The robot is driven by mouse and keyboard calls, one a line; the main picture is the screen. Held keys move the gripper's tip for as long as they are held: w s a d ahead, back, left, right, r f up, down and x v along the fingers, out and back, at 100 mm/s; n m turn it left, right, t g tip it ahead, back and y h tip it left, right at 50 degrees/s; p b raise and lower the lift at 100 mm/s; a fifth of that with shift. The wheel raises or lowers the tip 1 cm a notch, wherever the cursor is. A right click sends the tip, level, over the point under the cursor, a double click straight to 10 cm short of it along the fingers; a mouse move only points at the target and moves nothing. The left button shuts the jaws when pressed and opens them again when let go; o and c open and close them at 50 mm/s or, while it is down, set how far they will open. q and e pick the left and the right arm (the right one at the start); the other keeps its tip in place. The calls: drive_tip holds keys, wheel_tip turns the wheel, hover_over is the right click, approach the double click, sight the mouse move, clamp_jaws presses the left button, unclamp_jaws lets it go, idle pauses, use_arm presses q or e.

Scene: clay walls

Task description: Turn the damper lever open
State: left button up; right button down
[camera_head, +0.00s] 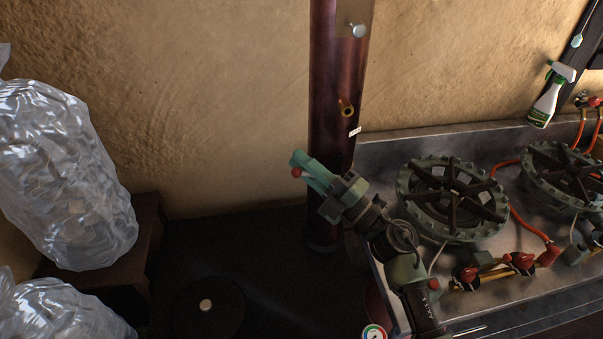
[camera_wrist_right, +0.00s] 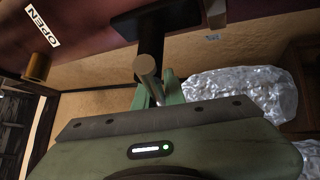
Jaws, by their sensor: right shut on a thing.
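A dark red flue pipe (camera_head: 333,70) stands against the clay wall. My right gripper (camera_head: 303,167) is in front of its left side, with a small red spot at the fingertips. In the right wrist view, a dark lever with a round metal handle (camera_wrist_right: 147,68) comes down from a black plate (camera_wrist_right: 155,20) on the pipe. The gripper's green fingers (camera_wrist_right: 156,92) are shut on this handle. In the head view the lever is mostly hidden by the gripper. A white OPEN label (camera_wrist_right: 43,26) and a brass peg (camera_wrist_right: 37,67) are on the pipe, apart from the lever. My left gripper is out of view.
A metal counter with gas burners (camera_head: 452,198), red hoses and valves is at the right, close to my right arm. A spray bottle (camera_head: 550,95) stands behind. Clear plastic bags (camera_head: 62,175) fill the left. A silver knob (camera_head: 356,31) juts out higher on the pipe.

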drive_tip(key=shift+w+d+r+m+t+b, duration=0.1)
drive_tip(key=shift+d+r+m+t+b, duration=0.2)
drive_tip(key=shift+m+t, duration=0.35)
drive_tip(key=shift+d+r+m+t+b, duration=0.1)
drive_tip(key=shift+r+m+t+b, duration=0.35)
drive_tip(key=shift+m, duration=0.3)
drive_tip(key=shift+w+d+r+m+t+b, duration=0.1)
drive_tip(key=shift+d+r+m+t+b, duration=0.1)
drive_tip(key=shift+r+m+t+b, duration=0.3)
drive_tip(key=shift+f+m, duration=0.1)
drive_tip(key=shift+m, duration=0.2)
drive_tip(key=c, duration=1.5)
unclamp_jaws()
drive_tip(key=shift+s, duration=0.1)
drive_tip(key=shift+b+v, duration=1)
drive_tip(key=shift+v, duration=2.9)
